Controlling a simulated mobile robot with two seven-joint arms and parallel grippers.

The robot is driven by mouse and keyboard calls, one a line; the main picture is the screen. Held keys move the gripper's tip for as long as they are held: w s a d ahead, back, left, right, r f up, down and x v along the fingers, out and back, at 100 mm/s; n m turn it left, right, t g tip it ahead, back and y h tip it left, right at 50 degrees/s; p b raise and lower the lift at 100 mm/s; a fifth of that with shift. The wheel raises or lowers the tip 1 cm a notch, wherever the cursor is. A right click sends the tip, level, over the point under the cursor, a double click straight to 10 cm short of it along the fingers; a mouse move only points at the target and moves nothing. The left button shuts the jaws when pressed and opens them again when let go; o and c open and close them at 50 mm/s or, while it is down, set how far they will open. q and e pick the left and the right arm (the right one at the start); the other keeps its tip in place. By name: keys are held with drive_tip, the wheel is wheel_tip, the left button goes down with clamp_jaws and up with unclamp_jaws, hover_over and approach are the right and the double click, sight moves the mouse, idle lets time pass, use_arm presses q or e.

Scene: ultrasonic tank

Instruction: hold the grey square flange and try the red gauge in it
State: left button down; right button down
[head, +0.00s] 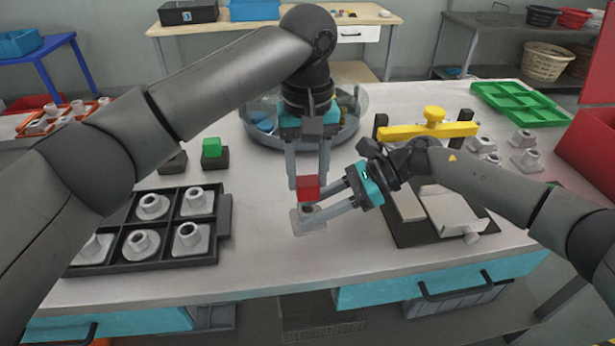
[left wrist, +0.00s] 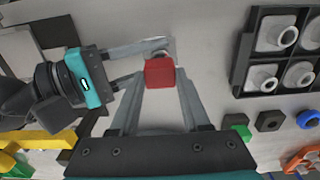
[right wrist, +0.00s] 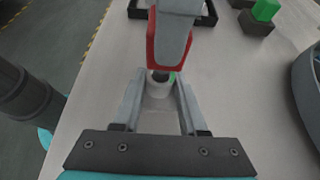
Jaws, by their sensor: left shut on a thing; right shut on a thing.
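My left gripper (head: 308,184) points down and is shut on the red gauge (head: 307,190), which also shows in the left wrist view (left wrist: 159,73). My right gripper (head: 322,204) reaches in from the right and is shut on the grey square flange (head: 310,224), held above the front of the table. In the right wrist view the flange (right wrist: 158,118) lies between the fingers. The gauge's dark lower end (right wrist: 160,76) is at the mouth of the flange's round hub. How far it is inside the bore is hidden.
A black tray (head: 225,228) with several grey flanges is at left. A green gauge block (head: 211,146) sits on a black stand beside another stand (head: 173,163). A round tank (head: 350,122) is behind. A yellow-barred fixture (head: 400,132) and green tray (head: 520,103) are at right.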

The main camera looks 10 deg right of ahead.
use_arm(q)
drive_tip(key=shift+r, duration=1.75)
use_arm(e)
drive_tip(key=shift+c, duration=1.9)
unclamp_jaws()
use_arm(q)
drive_tip(key=shift+f, duration=0.15)
use_arm(e)
drive_tip(key=v, duration=1.2)
